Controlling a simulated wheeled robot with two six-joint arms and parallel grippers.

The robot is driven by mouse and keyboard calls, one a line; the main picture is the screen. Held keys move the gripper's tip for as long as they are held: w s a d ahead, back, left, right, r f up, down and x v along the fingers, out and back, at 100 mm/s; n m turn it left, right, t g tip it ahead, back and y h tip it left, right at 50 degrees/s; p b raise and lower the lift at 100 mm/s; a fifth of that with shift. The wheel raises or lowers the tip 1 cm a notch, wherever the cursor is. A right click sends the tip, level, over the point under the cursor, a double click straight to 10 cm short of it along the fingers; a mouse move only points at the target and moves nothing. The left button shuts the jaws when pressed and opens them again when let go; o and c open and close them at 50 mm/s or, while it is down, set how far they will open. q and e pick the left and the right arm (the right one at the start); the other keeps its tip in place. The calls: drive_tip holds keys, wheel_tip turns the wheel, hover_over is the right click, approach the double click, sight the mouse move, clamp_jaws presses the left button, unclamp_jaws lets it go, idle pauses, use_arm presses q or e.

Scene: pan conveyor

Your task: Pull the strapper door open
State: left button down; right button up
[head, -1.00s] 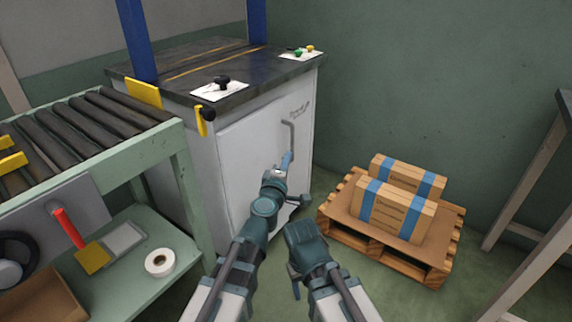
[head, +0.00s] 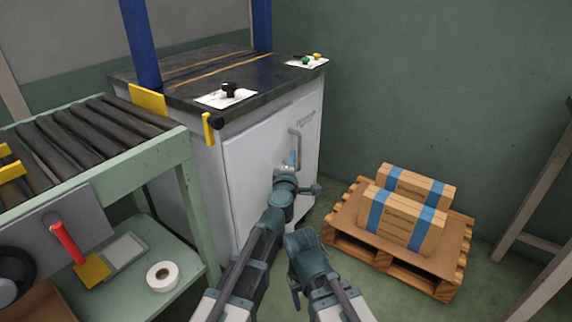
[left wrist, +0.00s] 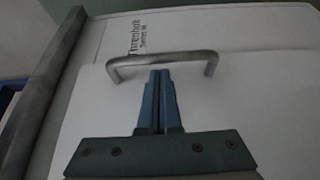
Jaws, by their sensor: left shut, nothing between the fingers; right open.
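The strapper door (head: 255,165) is the white front panel of the cabinet and looks flush with it. Its grey bar handle (head: 296,148) stands upright near the right edge. The handle also shows in the left wrist view (left wrist: 160,58) as a bent metal bar. My left gripper (head: 291,160) is at the lower part of the handle. In the left wrist view, its blue fingers (left wrist: 158,75) are shut together with nothing between them. Their tips end at the handle bar; I cannot tell if they touch it. My right gripper (head: 303,243) is open, lower and away from the door; its fingertips are hard to see.
A roller conveyor (head: 150,165) stands left of the cabinet, with a tape roll (head: 162,277) on its lower shelf. A wooden pallet (head: 340,238) with blue-strapped cartons (head: 400,222) sits on the floor right of the door. Some floor is free between the door and pallet.

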use_arm(q)
drive_tip(key=shift+w+d, duration=0.15)
drive_tip(key=shift+w, duration=0.9)
use_arm(e)
drive_tip(key=shift+w+a, duration=0.35)
